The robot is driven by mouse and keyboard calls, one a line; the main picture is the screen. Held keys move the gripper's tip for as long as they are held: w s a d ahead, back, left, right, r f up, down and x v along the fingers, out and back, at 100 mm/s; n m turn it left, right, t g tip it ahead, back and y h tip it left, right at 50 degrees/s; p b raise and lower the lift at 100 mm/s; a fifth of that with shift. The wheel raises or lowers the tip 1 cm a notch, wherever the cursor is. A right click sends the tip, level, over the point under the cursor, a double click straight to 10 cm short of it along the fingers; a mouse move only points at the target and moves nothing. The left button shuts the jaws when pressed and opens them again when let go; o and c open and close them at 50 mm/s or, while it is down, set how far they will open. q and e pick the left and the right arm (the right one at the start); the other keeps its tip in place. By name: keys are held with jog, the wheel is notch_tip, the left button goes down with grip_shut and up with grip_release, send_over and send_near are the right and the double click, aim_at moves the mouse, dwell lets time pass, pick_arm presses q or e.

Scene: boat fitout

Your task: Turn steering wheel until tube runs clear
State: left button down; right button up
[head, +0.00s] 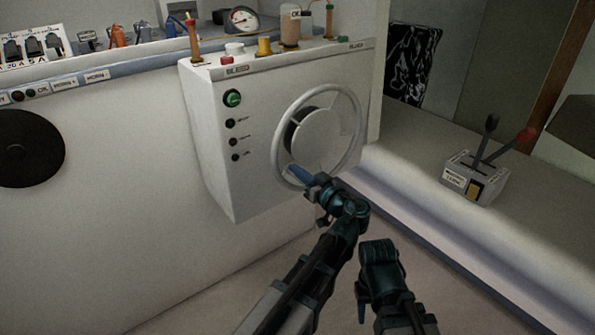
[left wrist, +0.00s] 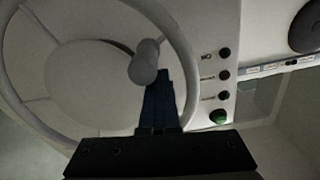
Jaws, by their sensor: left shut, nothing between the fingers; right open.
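The pale steering wheel (head: 359,122) is mounted on the front of a white console box. In the left wrist view, the wheel (left wrist: 187,48) fills the left side, with a grey knob (left wrist: 146,62) near its rim. My left gripper (head: 297,172) is shut and empty at the wheel's lower left rim; its fingers (left wrist: 160,82) point close to the knob, and I cannot tell if they touch. My right gripper (head: 361,308) is open, below the wheel and apart from it. A jar with brownish contents (head: 290,26) stands on the box; the tube's clarity is too small to tell.
The console box (head: 215,150) has a green button (head: 232,98) and small dark knobs. Bleed fittings and a round gauge (head: 243,20) are above. A lever unit (head: 475,180) with black and red handles sits on the right ledge. The floor below is clear.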

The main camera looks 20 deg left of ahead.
pick_arm(q)
jog(key=c, duration=1.5)
grip_release()
jog(key=shift+c, duration=0.2)
jog(key=o, duration=0.9)
jog(key=shift+s+d, duration=0.1)
pick_arm(e)
jog(key=shift+d, duration=0.1)
